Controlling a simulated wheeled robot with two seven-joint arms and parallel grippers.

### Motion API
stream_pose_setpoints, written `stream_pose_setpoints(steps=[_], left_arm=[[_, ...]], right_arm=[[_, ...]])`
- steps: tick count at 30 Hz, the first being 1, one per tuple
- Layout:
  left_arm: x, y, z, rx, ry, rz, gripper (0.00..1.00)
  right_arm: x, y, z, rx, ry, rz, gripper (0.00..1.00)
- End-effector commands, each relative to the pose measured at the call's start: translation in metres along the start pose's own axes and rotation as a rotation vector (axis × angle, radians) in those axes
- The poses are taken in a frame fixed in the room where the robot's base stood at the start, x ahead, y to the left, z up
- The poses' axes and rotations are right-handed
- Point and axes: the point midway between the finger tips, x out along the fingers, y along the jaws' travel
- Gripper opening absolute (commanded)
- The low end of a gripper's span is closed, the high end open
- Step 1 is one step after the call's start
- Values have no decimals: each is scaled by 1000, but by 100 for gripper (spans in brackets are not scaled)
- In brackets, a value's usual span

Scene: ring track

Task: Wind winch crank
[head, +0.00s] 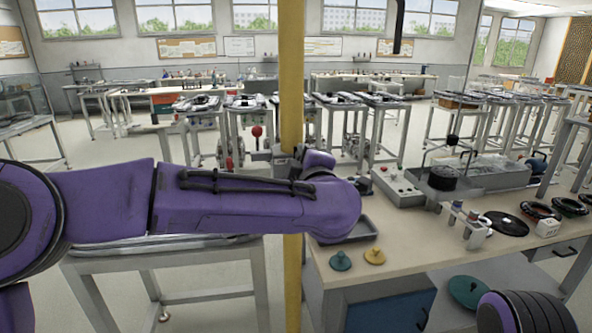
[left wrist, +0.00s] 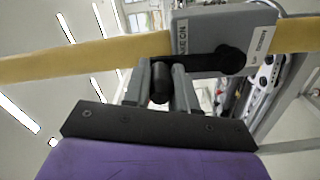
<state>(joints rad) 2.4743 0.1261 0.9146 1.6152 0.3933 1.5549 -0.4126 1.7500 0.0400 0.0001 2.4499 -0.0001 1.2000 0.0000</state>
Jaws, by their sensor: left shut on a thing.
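A grey winch box (left wrist: 215,28) with white labels is mounted on a yellow pole (left wrist: 100,55) in the left wrist view. The pole (head: 291,70) stands upright in the middle of the head view. A black crank arm (left wrist: 198,62) runs from a round hub on the box to a black cylindrical handle (left wrist: 160,88). My left gripper (left wrist: 161,80) is shut on this handle, with one finger on each side. In the head view my left arm reaches across in front of the pole, and its wrist hides the gripper and most of the winch. My right gripper is not in view.
A workbench (head: 420,235) stands at the right, close to my left wrist. It holds a teal knob piece (head: 340,261), a yellow one (head: 375,256), a grey control box (head: 397,187) and black rings. A metal-framed table (head: 170,262) is below my left arm.

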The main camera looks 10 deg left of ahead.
Motion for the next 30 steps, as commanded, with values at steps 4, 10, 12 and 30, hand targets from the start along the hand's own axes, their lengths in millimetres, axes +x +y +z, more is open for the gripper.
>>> stream_pose_setpoints(steps=[4, 10, 12, 30], left_arm=[[-1, -3, 0, -92, -10, 4, 0], [-2, -3, -4, -175, -17, 5, 0], [-2, -3, -5, -194, -18, 5, 0], [-2, -3, -7, -222, -19, 4, 33]], right_arm=[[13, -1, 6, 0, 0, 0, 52], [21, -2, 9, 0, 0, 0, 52], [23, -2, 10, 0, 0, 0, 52], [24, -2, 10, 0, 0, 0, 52]])
